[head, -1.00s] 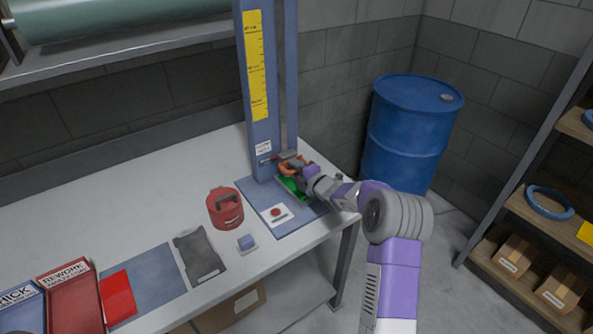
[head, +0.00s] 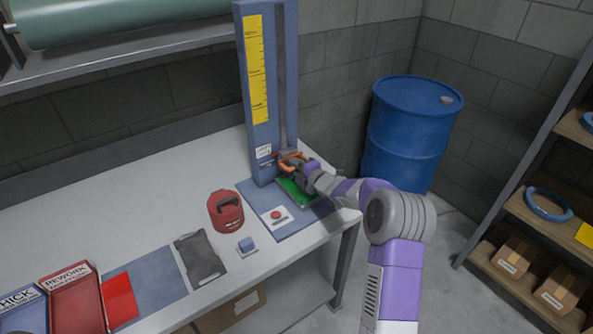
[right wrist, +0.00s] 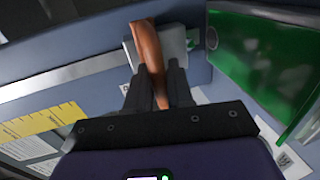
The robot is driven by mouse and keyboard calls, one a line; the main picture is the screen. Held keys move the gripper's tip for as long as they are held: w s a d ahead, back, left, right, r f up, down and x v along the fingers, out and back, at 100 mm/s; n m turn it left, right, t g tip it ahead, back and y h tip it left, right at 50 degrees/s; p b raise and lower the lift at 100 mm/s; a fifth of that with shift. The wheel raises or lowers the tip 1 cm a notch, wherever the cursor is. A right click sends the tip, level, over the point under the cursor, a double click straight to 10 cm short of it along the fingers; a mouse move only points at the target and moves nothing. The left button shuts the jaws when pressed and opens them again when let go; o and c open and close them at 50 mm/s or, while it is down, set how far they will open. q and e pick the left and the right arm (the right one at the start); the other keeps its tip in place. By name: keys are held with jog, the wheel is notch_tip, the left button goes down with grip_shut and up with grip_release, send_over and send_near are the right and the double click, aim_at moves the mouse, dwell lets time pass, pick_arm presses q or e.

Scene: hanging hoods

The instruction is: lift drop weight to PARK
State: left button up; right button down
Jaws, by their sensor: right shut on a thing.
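The drop weight's orange handle (head: 291,160) is at the foot of the tall blue column (head: 262,140), just above a green pad (head: 298,192). My right gripper (head: 302,166) is shut on this handle. In the right wrist view the orange handle (right wrist: 148,50) passes between the two dark fingers (right wrist: 158,85), with a grey block (right wrist: 172,45) behind it. The weight's body is mostly hidden by the gripper in the head view. A yellow scale (head: 257,70) runs up the column; its marks are too small to read. My left gripper is not in view.
A red button box (head: 276,215) sits on the blue base mat in front of the column. A blue drum (head: 411,130) stands behind right.

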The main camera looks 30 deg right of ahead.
notch_tip(320, 180, up, 19)
jog(key=p, duration=1)
jog(key=c, duration=1.2)
grip_release()
jog(key=shift+f, duration=0.1)
jog(key=shift+o, duration=0.2)
jog(key=v, duration=0.7)
jog(key=shift+s, duration=0.25)
jog(key=shift+f, duration=0.15)
